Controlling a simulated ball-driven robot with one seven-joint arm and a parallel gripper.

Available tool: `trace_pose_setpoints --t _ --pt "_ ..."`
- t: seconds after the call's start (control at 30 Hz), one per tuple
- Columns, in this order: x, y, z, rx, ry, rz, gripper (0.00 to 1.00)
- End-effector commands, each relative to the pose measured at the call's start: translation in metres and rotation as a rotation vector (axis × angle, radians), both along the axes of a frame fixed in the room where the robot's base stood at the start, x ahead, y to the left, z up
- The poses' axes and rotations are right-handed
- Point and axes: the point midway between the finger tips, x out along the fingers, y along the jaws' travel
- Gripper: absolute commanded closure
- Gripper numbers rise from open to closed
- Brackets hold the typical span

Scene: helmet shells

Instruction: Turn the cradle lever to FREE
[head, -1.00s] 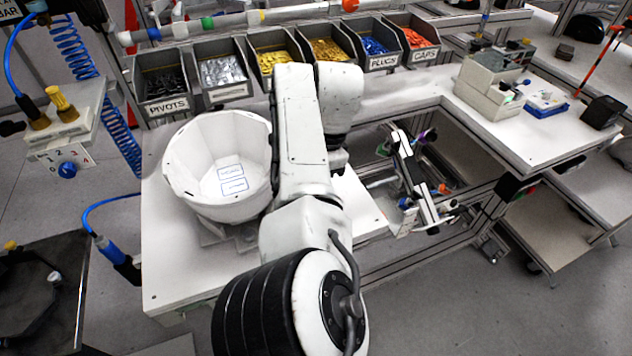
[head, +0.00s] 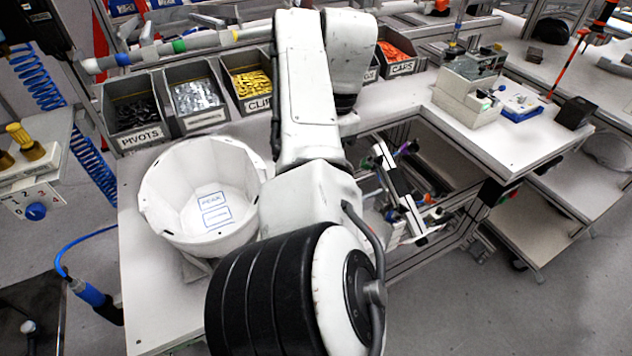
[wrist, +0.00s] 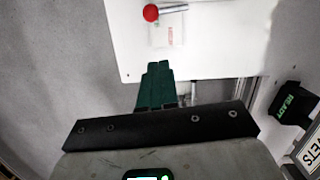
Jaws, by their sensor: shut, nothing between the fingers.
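In the wrist view a lever with a round red knob (wrist: 151,13) and a short metal rod lies near the top edge, over a white surface. A small pale plate (wrist: 168,34) with red lettering is just below it; the lettering is too small to read. My gripper (wrist: 158,67) has its dark green fingers together and empty, pointing at the plate and apart from the knob. In the head view a white helmet shell (head: 203,195) sits open side up on a support mostly hidden under it. My arm hides the gripper and lever there.
The white table (head: 150,300) carries the shell, with labelled bins (head: 137,110) behind it. A clamp-like fixture (head: 398,185) stands right of my arm. A dark box with a green READY display (wrist: 292,108) is at right in the wrist view.

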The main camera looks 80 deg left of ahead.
Motion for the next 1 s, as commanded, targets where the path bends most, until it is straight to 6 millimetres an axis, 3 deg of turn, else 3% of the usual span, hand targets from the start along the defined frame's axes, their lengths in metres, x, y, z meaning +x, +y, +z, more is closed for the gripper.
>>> trace_pose_setpoints --t 0.13,0.37,0.87,1.0 --pt "0.002 0.002 0.013 0.000 0.000 0.000 1.00" --pt "0.003 0.002 0.019 0.000 0.001 0.000 1.00" --pt "0.003 0.002 0.018 0.000 0.001 0.000 1.00" --pt "0.015 -0.005 0.002 0.001 0.006 0.004 1.00"
